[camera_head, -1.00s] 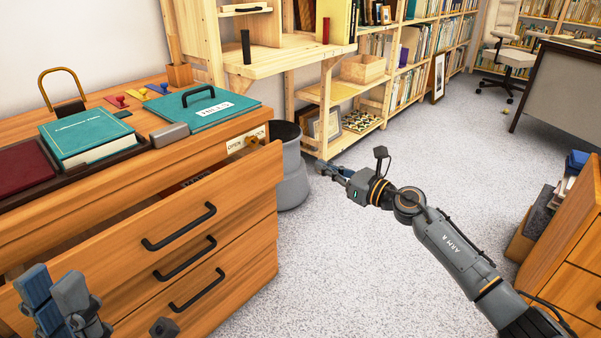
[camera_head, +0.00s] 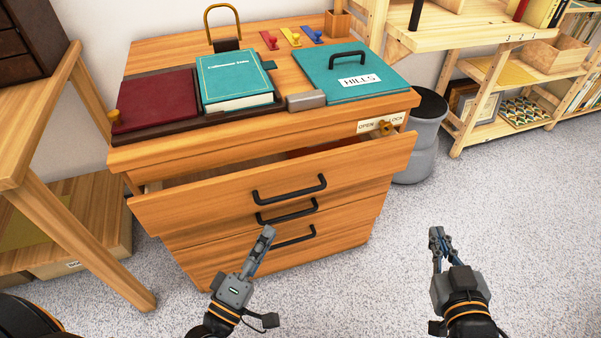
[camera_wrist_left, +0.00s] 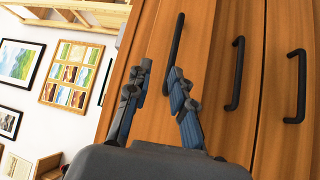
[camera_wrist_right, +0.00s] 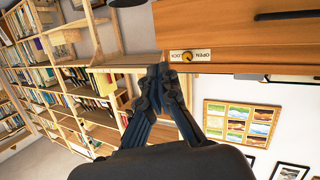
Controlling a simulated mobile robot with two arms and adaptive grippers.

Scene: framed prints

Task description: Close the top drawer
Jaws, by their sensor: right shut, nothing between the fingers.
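The wooden cabinet's top drawer (camera_head: 220,192) is pulled out, leaving a dark gap behind its front. Its black handle (camera_head: 290,189) faces me; in the left wrist view the handle (camera_wrist_left: 175,45) shows just beyond the fingertips. My left gripper (camera_head: 267,232) is open and empty in front of the drawers, pointing toward them. Whether it touches the front cannot be told. My right gripper (camera_head: 437,232) is shut and empty over the floor, right of the cabinet. In the right wrist view its fingertips (camera_wrist_right: 160,72) are together, near the lock knob (camera_wrist_right: 187,56).
A wooden table (camera_head: 50,120) is close on the left. A shelf (camera_head: 475,100) stands back right. The floor in front is clear.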

